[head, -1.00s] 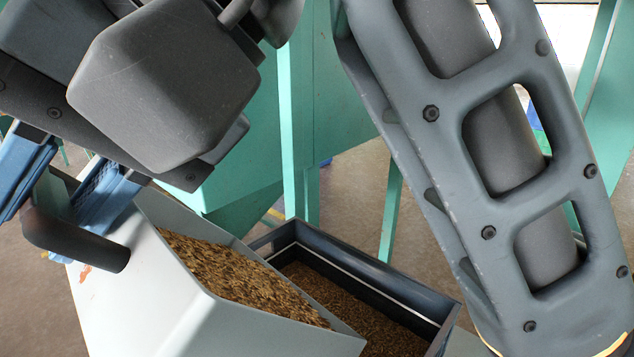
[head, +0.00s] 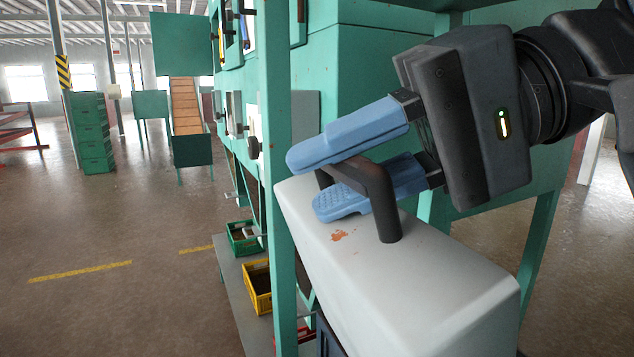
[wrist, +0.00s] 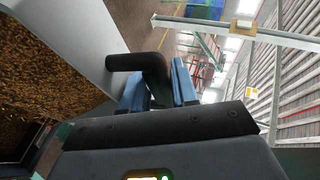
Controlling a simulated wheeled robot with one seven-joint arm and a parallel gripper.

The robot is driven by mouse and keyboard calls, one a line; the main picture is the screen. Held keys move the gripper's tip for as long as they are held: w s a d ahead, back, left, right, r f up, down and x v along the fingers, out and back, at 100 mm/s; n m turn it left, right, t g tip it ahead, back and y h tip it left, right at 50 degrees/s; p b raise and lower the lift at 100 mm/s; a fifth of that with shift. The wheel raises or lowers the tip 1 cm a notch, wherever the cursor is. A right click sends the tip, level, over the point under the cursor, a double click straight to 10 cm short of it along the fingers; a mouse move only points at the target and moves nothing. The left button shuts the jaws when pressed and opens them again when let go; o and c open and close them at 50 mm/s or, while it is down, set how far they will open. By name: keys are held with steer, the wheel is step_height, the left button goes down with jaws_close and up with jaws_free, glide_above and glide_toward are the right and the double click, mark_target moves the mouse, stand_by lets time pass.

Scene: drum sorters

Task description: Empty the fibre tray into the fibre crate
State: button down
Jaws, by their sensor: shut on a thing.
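My gripper (head: 318,182) is shut on the dark bar handle (head: 378,190) of the pale grey tray (head: 440,285), with one blue finger on each side of the bar. The tray is steeply tipped, its handle wall facing up, with an orange-brown mark on it. Its opening and contents are hidden in the head view. A dark blue crate (head: 326,338) shows only as a sliver under the tray. In the wrist view the handle (wrist: 140,62) is between the fingers, and brown loose material (wrist: 40,85) lies beyond the tray wall; I cannot tell whether it is in tray or crate.
A green machine frame with an upright post (head: 277,150) stands close left of the tray. A green crate (head: 243,238), a yellow crate (head: 258,287) and something red sit low along the machine. Open floor (head: 120,240) lies to the left.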

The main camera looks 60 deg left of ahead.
steer(key=shift+w+d+r+g+y, duration=0.15)
steer(key=shift+w+r, duration=0.1)
steer(key=shift+w, duration=0.25)
steer(key=shift+w+r+g+y, duration=0.15)
steer(key=shift+w+r, duration=0.05)
steer(key=shift+w, duration=0.3)
steer(key=shift+w+d+m+g+y, duration=1.35)
steer(key=shift+w+g, duration=1.55)
steer(key=shift+w, duration=4.85)
steer(key=s+n+t+h, duration=0.1)
steer(key=s+t, duration=0.1)
steer(key=s, duration=0.3)
steer(key=s+a+n+t+h, duration=0.1)
steer(key=s+t, duration=0.1)
steer(key=s, duration=0.4)
steer(key=s+a+n+t+h, duration=0.1)
steer(key=s+t, duration=0.1)
steer(key=s, duration=0.3)
steer(key=shift+s+a, duration=0.15)
steer(key=shift+s, duration=0.15)
steer(key=s+a+f+n+t+h+b, duration=0.1)
steer(key=s+a+f+n+t+h, duration=0.2)
steer(key=s+f+t, duration=1)
steer(key=s+f, duration=0.7)
steer(key=f, duration=0.1)
steer(key=shift+t+b, duration=0.3)
steer(key=shift+b, duration=0.1)
